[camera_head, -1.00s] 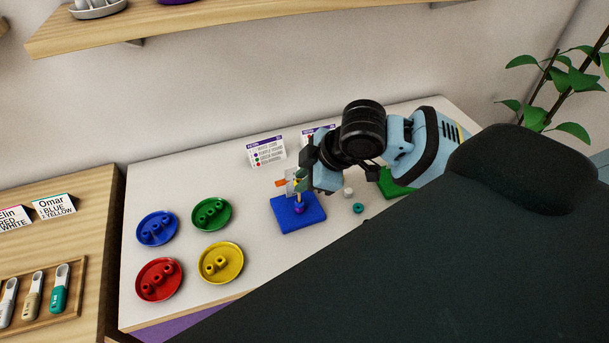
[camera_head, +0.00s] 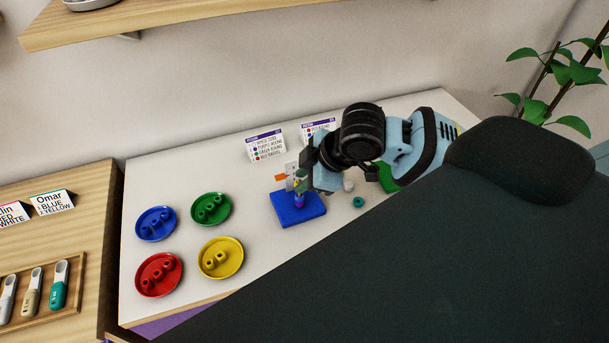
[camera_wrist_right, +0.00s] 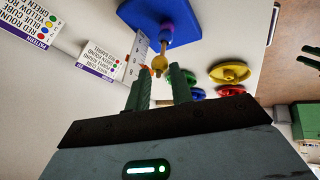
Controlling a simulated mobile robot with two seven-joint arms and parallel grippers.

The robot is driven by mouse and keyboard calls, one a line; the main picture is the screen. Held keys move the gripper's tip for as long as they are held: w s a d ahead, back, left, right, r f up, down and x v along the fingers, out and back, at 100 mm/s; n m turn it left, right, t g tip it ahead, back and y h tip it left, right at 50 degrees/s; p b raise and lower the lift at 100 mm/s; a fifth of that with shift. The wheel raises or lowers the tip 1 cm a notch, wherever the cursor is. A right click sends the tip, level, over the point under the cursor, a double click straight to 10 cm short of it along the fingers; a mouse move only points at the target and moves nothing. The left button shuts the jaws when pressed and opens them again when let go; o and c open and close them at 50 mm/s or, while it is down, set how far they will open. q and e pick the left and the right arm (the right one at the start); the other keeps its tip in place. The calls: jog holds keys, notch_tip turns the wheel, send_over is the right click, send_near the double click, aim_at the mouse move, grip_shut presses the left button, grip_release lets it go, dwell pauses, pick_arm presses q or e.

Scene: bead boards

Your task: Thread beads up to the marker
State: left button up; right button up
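A blue base (camera_head: 312,211) with an upright peg stands on the white table. A purple bead (camera_head: 299,205) is low on the peg; it also shows in the right wrist view (camera_wrist_right: 166,34). The fingers partly hide the peg top. An orange marker (camera_head: 280,177) is beside the peg on a pale upright piece. My left gripper (camera_wrist_right: 311,57) shows at the right wrist view's edge, fingers apart and empty.
Blue (camera_head: 141,232), green (camera_head: 225,202), red (camera_head: 140,280) and yellow (camera_head: 236,265) dishes hold beads at the left. Two pattern cards (camera_head: 266,146) stand behind.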

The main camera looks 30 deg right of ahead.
jog(key=o, duration=0.4)
jog(key=shift+v, duration=3.95)
